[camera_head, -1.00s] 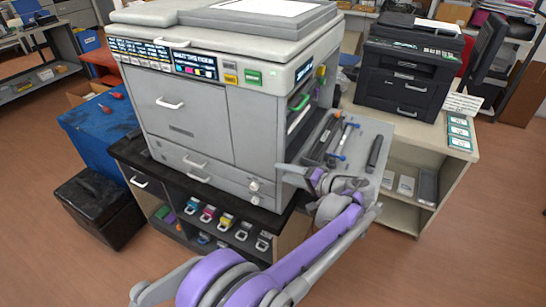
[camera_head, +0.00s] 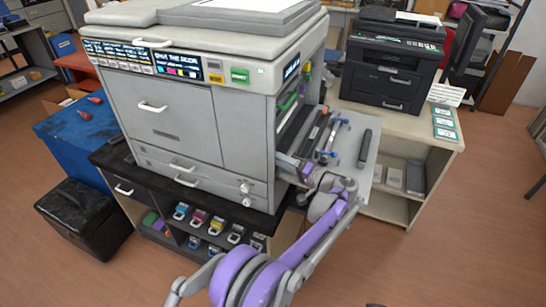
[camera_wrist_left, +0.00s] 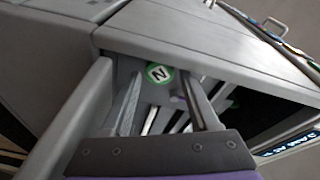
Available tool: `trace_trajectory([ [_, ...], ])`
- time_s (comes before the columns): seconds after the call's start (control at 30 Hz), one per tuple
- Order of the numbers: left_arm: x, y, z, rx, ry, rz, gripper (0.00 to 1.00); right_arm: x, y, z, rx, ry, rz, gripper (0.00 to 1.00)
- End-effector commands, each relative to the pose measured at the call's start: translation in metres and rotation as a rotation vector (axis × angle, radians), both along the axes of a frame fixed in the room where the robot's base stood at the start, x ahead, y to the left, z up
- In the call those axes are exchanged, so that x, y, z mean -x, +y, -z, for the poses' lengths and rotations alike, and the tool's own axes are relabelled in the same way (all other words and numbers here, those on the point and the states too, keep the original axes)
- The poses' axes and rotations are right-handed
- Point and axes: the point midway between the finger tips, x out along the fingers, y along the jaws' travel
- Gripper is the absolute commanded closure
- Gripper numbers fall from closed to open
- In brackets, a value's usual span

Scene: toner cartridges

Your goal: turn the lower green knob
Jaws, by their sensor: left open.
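The large grey copier (camera_head: 185,115) stands on a black-topped cabinet, with its right side bay open. My left gripper (camera_head: 293,166) reaches into the lower part of that bay. In the left wrist view, a round green knob with a white face and a dark character (camera_wrist_left: 158,74) shows between the two spread fingers of my left gripper (camera_wrist_left: 160,88). The gripper is open; I cannot tell whether a finger touches the knob. In the head view I cannot make out this knob near my gripper. My right gripper is not in view.
The open side door (camera_head: 352,140) holds several tools and dark rods beside my wrist. A black printer (camera_head: 385,75) stands on the beige counter behind. Several coloured cartridges (camera_head: 218,223) sit in the cabinet below. The floor at the right is clear.

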Motion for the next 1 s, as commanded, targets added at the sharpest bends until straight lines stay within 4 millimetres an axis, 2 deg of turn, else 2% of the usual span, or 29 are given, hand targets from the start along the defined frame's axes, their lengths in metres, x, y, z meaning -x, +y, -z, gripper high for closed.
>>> trace_trajectory([
  [0.17,-0.008,0.014,0.000,0.000,0.000,0.000,0.39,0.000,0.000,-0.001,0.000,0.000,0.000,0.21],
  [0.47,-0.009,0.016,0.000,0.001,0.000,0.000,0.39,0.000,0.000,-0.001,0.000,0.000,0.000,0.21],
  [0.57,-0.009,0.016,0.000,0.001,0.000,0.000,0.53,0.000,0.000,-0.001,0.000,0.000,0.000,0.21],
  [0.8,-0.009,0.015,0.000,0.001,0.000,0.000,0.97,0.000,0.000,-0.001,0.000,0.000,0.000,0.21],
  [0.83,-0.009,0.015,0.000,0.001,0.000,0.000,1.00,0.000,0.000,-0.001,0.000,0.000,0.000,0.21],
  [1.0,-0.009,0.015,0.000,-0.001,0.007,0.001,1.00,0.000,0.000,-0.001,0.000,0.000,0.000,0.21],
])
